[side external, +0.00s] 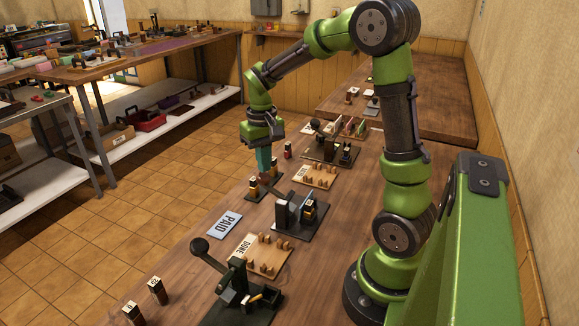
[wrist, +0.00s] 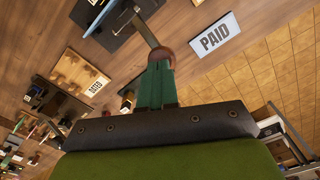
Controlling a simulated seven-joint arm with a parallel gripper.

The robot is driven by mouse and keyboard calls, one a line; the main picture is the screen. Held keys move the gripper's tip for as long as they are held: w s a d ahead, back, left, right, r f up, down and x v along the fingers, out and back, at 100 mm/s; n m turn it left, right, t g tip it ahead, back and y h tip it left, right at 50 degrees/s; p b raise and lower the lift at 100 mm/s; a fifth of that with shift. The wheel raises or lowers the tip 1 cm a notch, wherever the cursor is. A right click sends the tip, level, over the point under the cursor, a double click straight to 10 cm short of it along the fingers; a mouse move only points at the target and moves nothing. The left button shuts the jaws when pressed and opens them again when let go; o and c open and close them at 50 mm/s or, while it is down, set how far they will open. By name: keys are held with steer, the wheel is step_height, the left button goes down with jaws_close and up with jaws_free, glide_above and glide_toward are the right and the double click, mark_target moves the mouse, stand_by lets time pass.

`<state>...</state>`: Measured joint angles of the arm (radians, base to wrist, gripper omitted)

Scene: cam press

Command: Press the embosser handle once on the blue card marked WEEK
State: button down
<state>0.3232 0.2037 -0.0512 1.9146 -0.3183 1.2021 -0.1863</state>
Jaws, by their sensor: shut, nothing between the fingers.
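In the wrist view the fingertips (wrist: 157,70) are at a round red-brown knob (wrist: 160,52) on the end of a metal lever (wrist: 146,32). They overlap the knob in the picture; I cannot tell whether they touch it. The lever runs to the press's dark base. A blue flat piece (wrist: 97,14) shows at that press in the wrist view; no marking on it is readable. I cannot make out the word WEEK anywhere.
A pale card marked PAID (side external: 222,225) lies left of the middle press. A wooden peg rack marked DONE (side external: 262,254) and a front press with a black ball handle (side external: 200,245) stand nearer. Another press (side external: 332,150) and a peg rack (side external: 316,175) stand beyond. Small stamps stand nearby.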

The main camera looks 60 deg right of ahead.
mark_target(265, 176)
steer(key=shift+f, duration=0.2)
steer(key=shift+s+f, duration=0.1)
steer(key=shift+f, duration=1.85)
steer(key=shift+r, duration=2.3)
steer(key=shift+r, duration=0.1)
steer(key=shift+r, duration=2.45)
steer(key=shift+w, duration=0.2)
